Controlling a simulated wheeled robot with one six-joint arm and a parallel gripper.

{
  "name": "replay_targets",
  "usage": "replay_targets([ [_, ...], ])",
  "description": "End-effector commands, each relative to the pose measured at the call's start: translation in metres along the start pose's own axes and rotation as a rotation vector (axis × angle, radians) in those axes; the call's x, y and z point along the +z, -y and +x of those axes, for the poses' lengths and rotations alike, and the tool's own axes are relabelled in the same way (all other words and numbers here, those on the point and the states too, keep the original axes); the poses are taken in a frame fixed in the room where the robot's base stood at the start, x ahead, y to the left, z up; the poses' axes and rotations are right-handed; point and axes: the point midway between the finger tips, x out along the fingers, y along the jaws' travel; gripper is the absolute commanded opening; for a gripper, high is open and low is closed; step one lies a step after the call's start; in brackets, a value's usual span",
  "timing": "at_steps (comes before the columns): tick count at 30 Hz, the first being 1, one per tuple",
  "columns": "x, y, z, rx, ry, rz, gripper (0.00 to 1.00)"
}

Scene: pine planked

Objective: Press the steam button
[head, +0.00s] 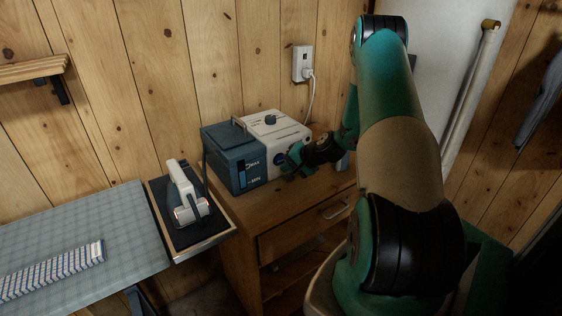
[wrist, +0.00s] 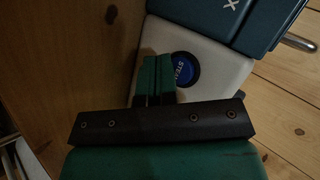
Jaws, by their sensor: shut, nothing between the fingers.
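The steam station has a blue tank (head: 222,158) and a white unit (head: 272,131) side by side on a wooden cabinet. The round blue steam button (wrist: 187,68), with a dark ring and white lettering, is on the white front face. It also shows in the head view (head: 280,159), partly beside my gripper. My gripper (wrist: 158,78) is shut and empty, its green fingers pointing at the white face. In the wrist view the fingertips lie just left of the button and cover part of its ring. I cannot tell whether they touch the face.
The cabinet top (head: 285,195) is clear in front of the station. An iron (head: 188,196) rests on a dark pad at the left, beside an ironing board (head: 85,235) with a folded striped cloth (head: 50,270). A wall outlet (head: 303,63) with a plugged cord is behind.

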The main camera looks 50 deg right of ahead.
Motion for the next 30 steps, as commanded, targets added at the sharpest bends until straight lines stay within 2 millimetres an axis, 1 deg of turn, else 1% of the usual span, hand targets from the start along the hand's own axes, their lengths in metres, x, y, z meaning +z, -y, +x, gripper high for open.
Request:
replay_targets([
  [11,-0.0042,0.004,0.0058,0.0,0.0,-0.001,0.0],
  [30,-0.0057,0.0059,0.0082,0.0,0.0,0.0,0.0],
])
